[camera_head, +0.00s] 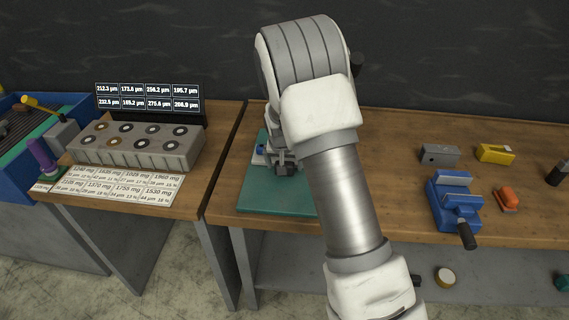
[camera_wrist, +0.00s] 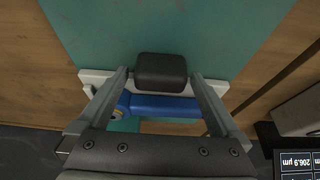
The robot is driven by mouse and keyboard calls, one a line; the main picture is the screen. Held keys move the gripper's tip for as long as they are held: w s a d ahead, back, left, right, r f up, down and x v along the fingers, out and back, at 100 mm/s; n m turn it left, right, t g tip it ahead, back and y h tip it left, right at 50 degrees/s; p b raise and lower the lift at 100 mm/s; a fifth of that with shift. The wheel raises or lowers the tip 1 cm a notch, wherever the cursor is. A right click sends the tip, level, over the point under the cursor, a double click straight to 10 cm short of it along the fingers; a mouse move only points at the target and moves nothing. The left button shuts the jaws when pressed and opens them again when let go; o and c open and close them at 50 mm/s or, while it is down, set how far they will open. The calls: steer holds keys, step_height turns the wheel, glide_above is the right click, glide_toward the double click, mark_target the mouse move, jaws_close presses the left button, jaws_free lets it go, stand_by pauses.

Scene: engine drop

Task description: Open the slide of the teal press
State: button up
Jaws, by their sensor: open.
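The teal press shows as a flat teal base (camera_head: 262,196) on the middle bench in the head view, its upper part mostly hidden behind my arm. In the wrist view the teal surface (camera_wrist: 150,25) fills the top. A black block-like handle (camera_wrist: 162,71) stands in front of a blue part (camera_wrist: 165,106) and a pale crossbar (camera_wrist: 92,78). My gripper (camera_wrist: 160,75) is open, with one finger on each side of the black handle and gaps visible on both sides. In the head view my gripper (camera_head: 285,163) is over the press, partly hidden by my wrist.
A blue vise (camera_head: 455,200), a grey block (camera_head: 439,155), a yellow block (camera_head: 495,153) and an orange item (camera_head: 508,199) are to the right. A grey block with round sockets (camera_head: 137,146) and a display (camera_head: 150,99) stand on the left bench. A gap separates the benches.

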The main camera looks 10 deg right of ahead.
jaws_close()
stand_by(0.5)
